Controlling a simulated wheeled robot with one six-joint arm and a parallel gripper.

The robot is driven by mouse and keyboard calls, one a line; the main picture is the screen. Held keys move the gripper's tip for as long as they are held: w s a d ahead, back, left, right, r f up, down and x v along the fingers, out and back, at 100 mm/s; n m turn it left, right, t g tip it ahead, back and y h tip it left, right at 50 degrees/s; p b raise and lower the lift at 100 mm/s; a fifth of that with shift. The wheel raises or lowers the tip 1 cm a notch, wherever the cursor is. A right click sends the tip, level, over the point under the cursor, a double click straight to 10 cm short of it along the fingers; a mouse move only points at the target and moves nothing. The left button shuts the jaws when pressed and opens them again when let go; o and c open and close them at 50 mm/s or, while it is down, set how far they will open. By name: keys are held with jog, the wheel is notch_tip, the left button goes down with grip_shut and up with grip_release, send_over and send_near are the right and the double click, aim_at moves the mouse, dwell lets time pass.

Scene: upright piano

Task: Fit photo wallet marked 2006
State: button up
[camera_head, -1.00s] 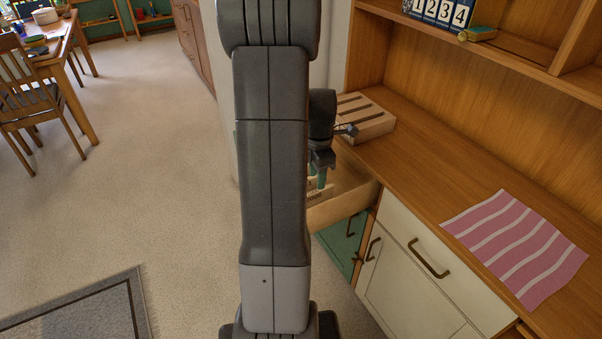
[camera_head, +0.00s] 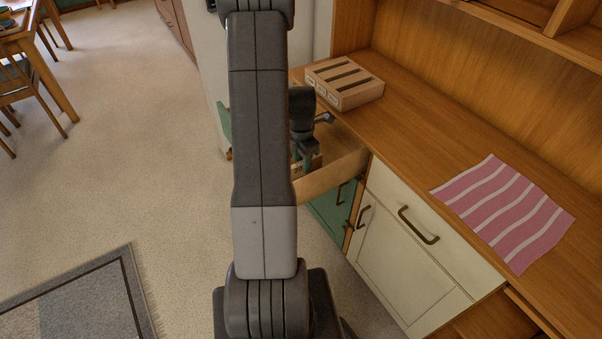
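A wooden box with dark slots (camera_head: 345,82) stands on the counter at the back, with small labels on its front. An open drawer (camera_head: 335,178) juts out below it. My arm hides the drawer's left part and some of the gripper.
A pink striped cloth (camera_head: 505,212) lies on the counter (camera_head: 425,135) at the right. A white cupboard (camera_head: 410,255) and a green door (camera_head: 332,210) are below. Carpet at the left is open, with a rug (camera_head: 85,295) and a chair (camera_head: 25,92).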

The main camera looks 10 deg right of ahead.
aim_at(301, 173)
jog(key=shift+f, duration=1.9)
grip_shut()
jog(key=shift+r, duration=0.2)
